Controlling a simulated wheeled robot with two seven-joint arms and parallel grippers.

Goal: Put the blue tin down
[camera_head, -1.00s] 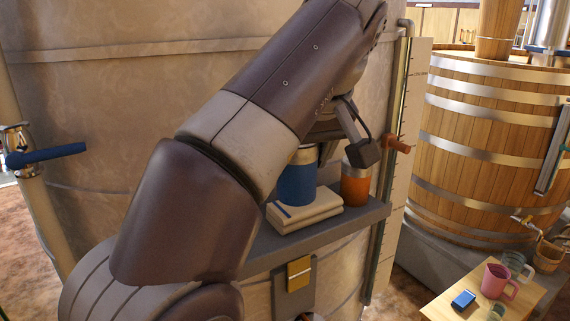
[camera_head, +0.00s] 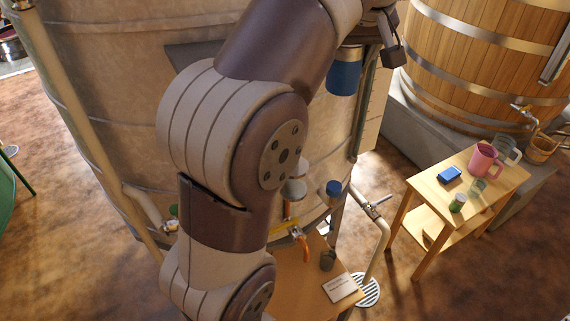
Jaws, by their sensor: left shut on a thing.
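The blue tin (camera_head: 344,78), a blue cylinder with a pale band at its top, hangs upright below my left gripper (camera_head: 352,44) at upper centre right. My left gripper is shut on it, with its jaws partly hidden behind the tin and my arm. The tin is in the air in front of the large metal vat (camera_head: 100,90), and nothing shows directly touching its underside. My right gripper is not in view.
A wooden table (camera_head: 419,186) at right holds a pink mug (camera_head: 483,160), a blue box (camera_head: 449,174), a glass jug (camera_head: 506,150) and a small jar (camera_head: 458,203).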

